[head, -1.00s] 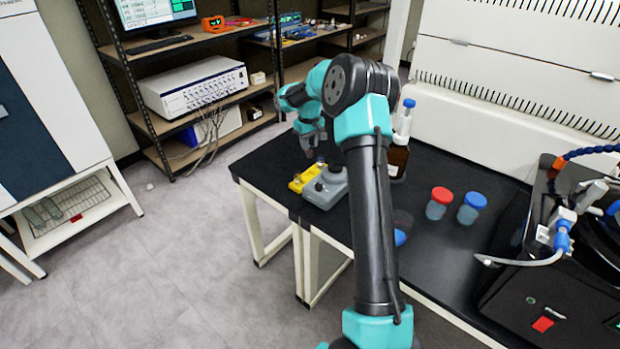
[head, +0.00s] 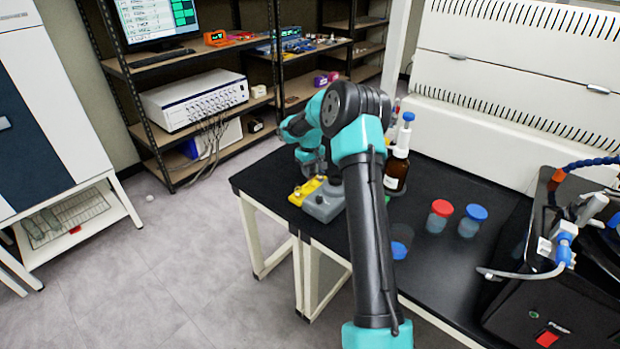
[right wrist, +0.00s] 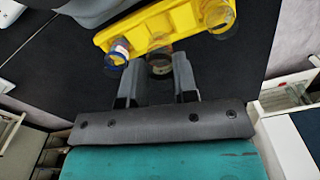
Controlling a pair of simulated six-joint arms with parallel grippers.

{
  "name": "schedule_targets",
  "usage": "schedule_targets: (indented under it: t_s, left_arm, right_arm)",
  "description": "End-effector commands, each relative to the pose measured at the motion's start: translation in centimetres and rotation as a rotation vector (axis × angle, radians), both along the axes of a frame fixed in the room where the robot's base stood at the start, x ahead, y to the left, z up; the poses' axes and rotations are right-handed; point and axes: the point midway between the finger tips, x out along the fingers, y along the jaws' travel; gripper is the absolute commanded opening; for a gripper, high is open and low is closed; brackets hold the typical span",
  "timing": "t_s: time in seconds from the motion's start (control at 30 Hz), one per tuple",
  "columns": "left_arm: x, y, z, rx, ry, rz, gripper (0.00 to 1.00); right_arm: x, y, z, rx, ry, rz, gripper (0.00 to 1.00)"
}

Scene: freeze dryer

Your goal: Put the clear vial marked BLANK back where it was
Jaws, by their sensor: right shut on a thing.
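The yellow vial rack (head: 307,191) sits near the far left corner of the black bench. My right gripper (right wrist: 158,76) is down at the rack's edge, its two fingers on either side of a clear vial (right wrist: 159,64). The vial is at the rack's edge; I cannot tell how deep it sits, and no BLANK mark is readable. Another vial (right wrist: 118,51) with a blue, white and red top or label is just left of the fingers. A third clear vial (right wrist: 218,18) is at the rack's right end. In the head view my right gripper (head: 316,172) partly hides the rack.
A grey device (head: 325,203) stands against the rack. A brown bottle with a blue top (head: 396,170), a red-capped jar (head: 440,216) and a blue-capped jar (head: 472,221) stand to the right. The bench's left edge is close to the rack.

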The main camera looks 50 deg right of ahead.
Motion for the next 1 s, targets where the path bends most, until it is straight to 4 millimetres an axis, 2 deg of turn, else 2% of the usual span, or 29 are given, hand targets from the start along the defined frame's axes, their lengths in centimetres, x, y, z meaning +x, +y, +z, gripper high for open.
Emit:
schedule_targets:
  t_s: [0.23,0.53,0.93,0.97,1.0]
  left_arm:
    - [0.0,0.0,0.0,0.000,0.000,0.000,0.53]
    - [0.0,0.0,0.0,0.000,0.000,0.000,0.53]
    - [0.0,0.0,0.0,0.000,0.000,0.000,0.53]
    - [0.0,0.0,0.0,0.000,0.000,0.000,0.53]
    - [0.0,0.0,0.0,0.000,0.000,0.000,0.53]
  right_arm:
    - [0.0,0.0,-0.4,0.000,0.001,0.000,0.00]
    - [0.0,0.0,-3.6,0.000,0.001,0.001,0.00]
    - [0.0,0.0,-4.0,0.000,0.001,0.001,0.00]
    - [0.0,0.0,-4.0,0.000,0.001,0.000,0.28]
    - [0.0,0.0,-4.0,0.000,0.000,0.001,0.32]
